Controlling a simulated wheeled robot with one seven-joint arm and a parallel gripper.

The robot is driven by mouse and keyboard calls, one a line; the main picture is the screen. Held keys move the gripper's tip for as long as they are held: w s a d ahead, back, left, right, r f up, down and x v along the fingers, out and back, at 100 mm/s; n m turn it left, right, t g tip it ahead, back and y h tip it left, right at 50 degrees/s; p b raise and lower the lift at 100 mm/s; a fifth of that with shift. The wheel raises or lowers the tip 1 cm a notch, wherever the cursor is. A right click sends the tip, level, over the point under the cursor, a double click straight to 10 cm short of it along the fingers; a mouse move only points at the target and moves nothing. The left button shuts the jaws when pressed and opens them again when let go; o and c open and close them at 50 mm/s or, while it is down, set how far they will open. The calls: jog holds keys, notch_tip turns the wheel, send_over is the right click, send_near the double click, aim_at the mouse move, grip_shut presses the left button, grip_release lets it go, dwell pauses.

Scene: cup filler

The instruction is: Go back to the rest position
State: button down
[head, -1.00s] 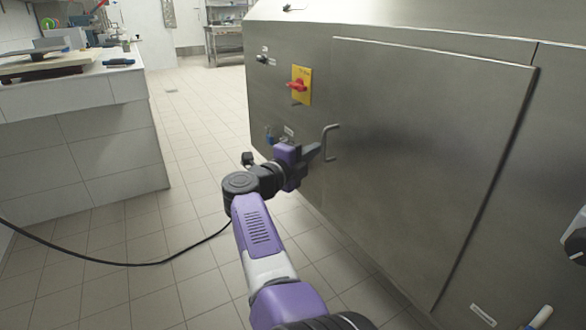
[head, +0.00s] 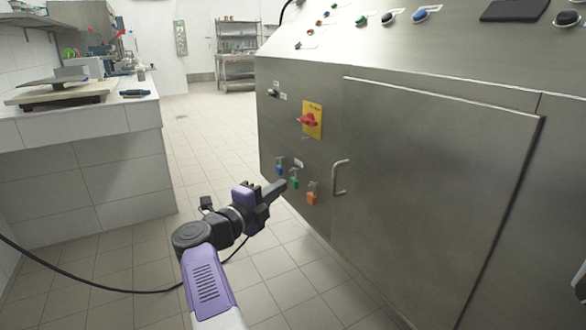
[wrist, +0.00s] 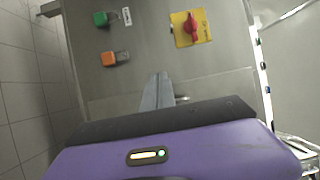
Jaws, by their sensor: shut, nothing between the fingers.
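My gripper (head: 277,188) is shut and empty. In the head view it is in front of the steel machine's left part, close to the small coloured blocks on its side, and seems apart from the panel. In the wrist view its closed fingers (wrist: 158,92) point at the steel panel, between the orange block (wrist: 115,58) and the red rotary switch (wrist: 190,28) on its yellow plate. My arm reaches up from the bottom of the head view.
The steel machine (head: 425,180) fills the right side, with a handle (head: 340,178) on its door. Blue (head: 280,168), green (head: 293,182) and orange (head: 311,198) blocks hang near the handle. A tiled counter (head: 90,165) stands left. Tiled floor between them is free, except a black cable (head: 90,288).

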notch_tip(320, 180, up, 7)
jog(key=d+n+t, duration=0.1)
jog(key=t, duration=0.2)
jog(key=s+d+f+n+t+y, duration=0.1)
jog(key=s+d+f+n+t, duration=0.1)
jog(key=d+n+t, duration=0.15)
jog(key=s+d+f+n+t+y, duration=0.1)
jog(key=s+d+f+n+y, duration=0.5)
jog(key=s+f+n, duration=0.45)
jog(key=s+d+f+n+y, duration=0.6)
jog(key=s+n, duration=0.1)
jog(key=s, duration=0.6)
jog(key=s+d+f+n+g+h, duration=0.1)
jog(key=s+d+f+g, duration=0.15)
jog(key=s, duration=0.95)
jog(key=s+d+f+n+g+h, duration=0.1)
jog(key=s+d+g, duration=0.2)
jog(key=s, duration=1)
jog(key=s+d+f+n+g+h, duration=0.1)
jog(key=s+d+f+g, duration=0.1)
jog(key=s, duration=1)
notch_tip(320, 180, up, 32)
jog(key=p, duration=3.2)
jog(key=shift+w+r+y, duration=0.15)
jog(key=shift+y, duration=0.15)
